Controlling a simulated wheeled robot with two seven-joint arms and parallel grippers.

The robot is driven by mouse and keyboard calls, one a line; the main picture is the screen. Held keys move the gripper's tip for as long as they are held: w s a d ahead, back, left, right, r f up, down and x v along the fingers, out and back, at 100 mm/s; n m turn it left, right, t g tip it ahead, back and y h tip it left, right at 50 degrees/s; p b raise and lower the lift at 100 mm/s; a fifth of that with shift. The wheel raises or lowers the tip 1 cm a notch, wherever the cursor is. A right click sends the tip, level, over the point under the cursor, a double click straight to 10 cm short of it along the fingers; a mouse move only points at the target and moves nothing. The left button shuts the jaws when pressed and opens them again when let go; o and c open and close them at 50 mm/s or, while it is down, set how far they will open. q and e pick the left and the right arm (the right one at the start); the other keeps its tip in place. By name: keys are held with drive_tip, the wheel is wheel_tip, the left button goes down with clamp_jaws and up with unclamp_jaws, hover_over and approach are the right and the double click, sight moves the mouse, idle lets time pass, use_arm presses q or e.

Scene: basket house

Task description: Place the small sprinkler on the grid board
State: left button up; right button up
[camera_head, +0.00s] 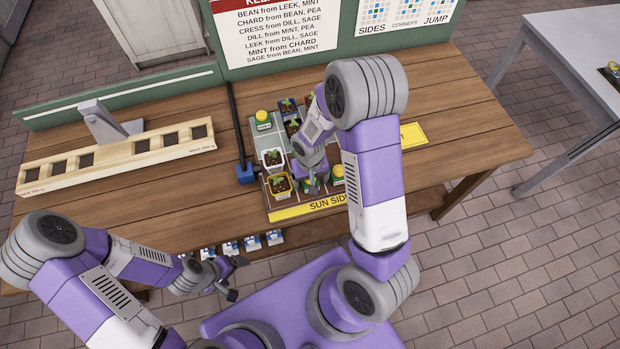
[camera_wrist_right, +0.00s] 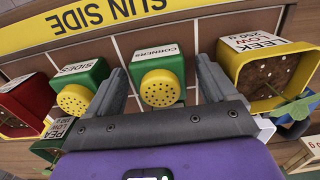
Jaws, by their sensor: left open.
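The grid board (camera_head: 285,207) lies on the wooden table, with a yellow "SUN SIDE" strip on its near edge. Green sprinklers with yellow heads stand on it: one at the back left (camera_head: 262,117) and one at the near right (camera_head: 337,172), labelled SIDES in the right wrist view (camera_wrist_right: 76,92). A CORNERS sprinkler (camera_wrist_right: 160,80) stands between my right gripper's fingers (camera_wrist_right: 162,95), with gaps on both sides. In the head view my right gripper (camera_head: 312,180) is low over the board's near edge, partly hidden. My left gripper (camera_head: 232,280) is open and empty before the table.
A yellow LEEK pot (camera_wrist_right: 268,65) stands close beside the right gripper; a red pot (camera_wrist_right: 25,105) is at the other side. A white pot (camera_head: 272,158) and others stand on the board. A wooden rack (camera_head: 115,155) is at left, a yellow card (camera_head: 412,135) at right.

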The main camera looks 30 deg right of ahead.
drive_tip(key=shift+r, duration=0.1)
drive_tip(key=shift+r+p, duration=0.3)
drive_tip(key=shift+r, duration=0.05)
wheel_tip(320, 180, up, 11)
drive_tip(key=p, duration=0.2)
drive_tip(key=shift+r, duration=0.2)
idle(0.3)
